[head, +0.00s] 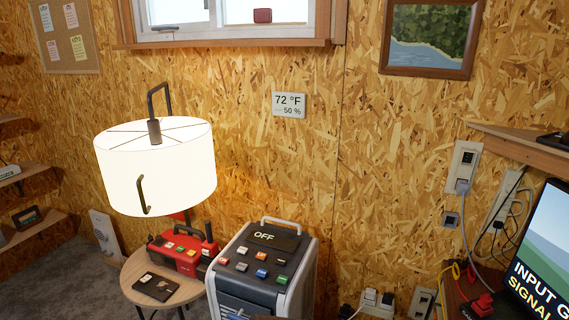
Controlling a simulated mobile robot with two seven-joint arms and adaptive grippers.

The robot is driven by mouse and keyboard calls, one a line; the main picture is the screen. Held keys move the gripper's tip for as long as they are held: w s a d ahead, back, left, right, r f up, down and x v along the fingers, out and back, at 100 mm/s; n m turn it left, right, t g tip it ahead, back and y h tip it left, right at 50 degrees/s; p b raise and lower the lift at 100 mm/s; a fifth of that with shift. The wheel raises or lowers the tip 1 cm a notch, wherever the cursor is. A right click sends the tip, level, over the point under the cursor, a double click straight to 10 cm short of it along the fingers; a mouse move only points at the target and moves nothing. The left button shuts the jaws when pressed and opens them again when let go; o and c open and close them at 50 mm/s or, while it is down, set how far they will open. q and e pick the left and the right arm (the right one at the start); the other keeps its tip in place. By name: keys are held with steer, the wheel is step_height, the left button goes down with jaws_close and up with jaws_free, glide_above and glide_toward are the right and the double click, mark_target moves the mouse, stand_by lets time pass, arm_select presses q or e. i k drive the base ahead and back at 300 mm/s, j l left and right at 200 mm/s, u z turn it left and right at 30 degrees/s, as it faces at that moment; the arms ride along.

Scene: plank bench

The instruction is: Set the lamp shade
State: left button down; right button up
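The white drum-shaped lamp shade (185,180) is at the left of the head view, bright and lit. Thin spokes cross its open top to a dark central fitting (154,132), and a dark looped handle (158,89) rises above that. A second dark curved handle (142,196) is on the front of the shade. The shade's rim looks slightly lower on the left; I cannot tell whether it is really tilted. The lamp's base and most of its support are hidden. Neither of my grippers is in view.
A monitor (545,260) and cables are at right. The wall between is mostly clear.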

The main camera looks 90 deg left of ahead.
mark_target(152, 166)
steer(key=u, duration=3.7)
